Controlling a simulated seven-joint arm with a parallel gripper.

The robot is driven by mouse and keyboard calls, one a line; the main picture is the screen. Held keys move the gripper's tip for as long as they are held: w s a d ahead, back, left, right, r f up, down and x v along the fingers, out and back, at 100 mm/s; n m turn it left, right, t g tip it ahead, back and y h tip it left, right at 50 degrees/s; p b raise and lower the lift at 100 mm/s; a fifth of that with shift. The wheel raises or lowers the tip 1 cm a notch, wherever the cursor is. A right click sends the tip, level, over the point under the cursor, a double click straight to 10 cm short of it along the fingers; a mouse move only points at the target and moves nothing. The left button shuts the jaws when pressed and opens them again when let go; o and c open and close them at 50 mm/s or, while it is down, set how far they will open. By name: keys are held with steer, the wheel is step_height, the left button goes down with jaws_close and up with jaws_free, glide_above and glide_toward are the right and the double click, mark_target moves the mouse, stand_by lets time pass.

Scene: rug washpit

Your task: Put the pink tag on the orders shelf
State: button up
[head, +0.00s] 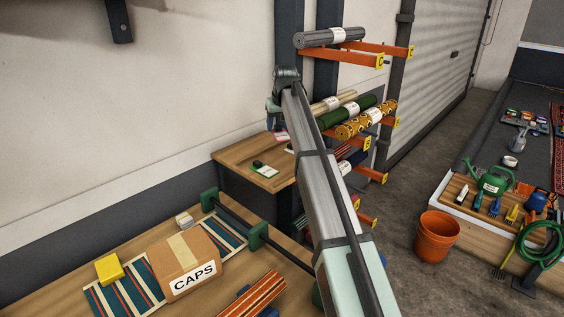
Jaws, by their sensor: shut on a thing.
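The pink tag (281,137) shows as a small pink and white patch just below my gripper (276,126). My gripper points down at the far end of my arm and is shut on the tag; the fingertips are small and partly dark. They are over the back part of a small wooden shelf (232,155), which I take to be the orders shelf. I cannot tell whether the tag touches the wood. A green-edged white tag (264,172) with a dark piece on it lies nearer the shelf's front. My arm hides the shelf's right side.
Right of my arm, orange rack arms (358,58) carry rolled rugs, including a green roll (345,117). A bench (60,293) in front holds a CAPS box (184,265) and a yellow block (109,269). An orange bucket (436,236) stands on the floor.

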mark_target(280, 134)
steer(key=shift+w+a+r+n+y, duration=0.1)
steer(key=shift+a+n+y, duration=0.15)
steer(key=shift+n, duration=0.35)
steer(key=shift+w+a+r+n+y, duration=0.15)
steer(key=shift+a+n, duration=0.2)
steer(key=shift+n, duration=0.25)
steer(key=shift+s+a+f+n+g+y, duration=0.1)
steer(key=shift+s+a+n+g+y, duration=0.1)
steer(key=shift+n, duration=0.3)
steer(key=shift+s+a+n+g+y, duration=0.1)
steer(key=shift+s+n+g+y, duration=0.1)
steer(key=shift+n, duration=0.3)
steer(key=shift+s+f+n, duration=0.1)
steer(key=shift+n, duration=0.6)
steer(key=shift+f, duration=4.95)
steer(key=shift+f, duration=0.1)
steer(key=o, duration=1)
steer(key=v, duration=1.2)
steer(key=shift+d, duration=0.25)
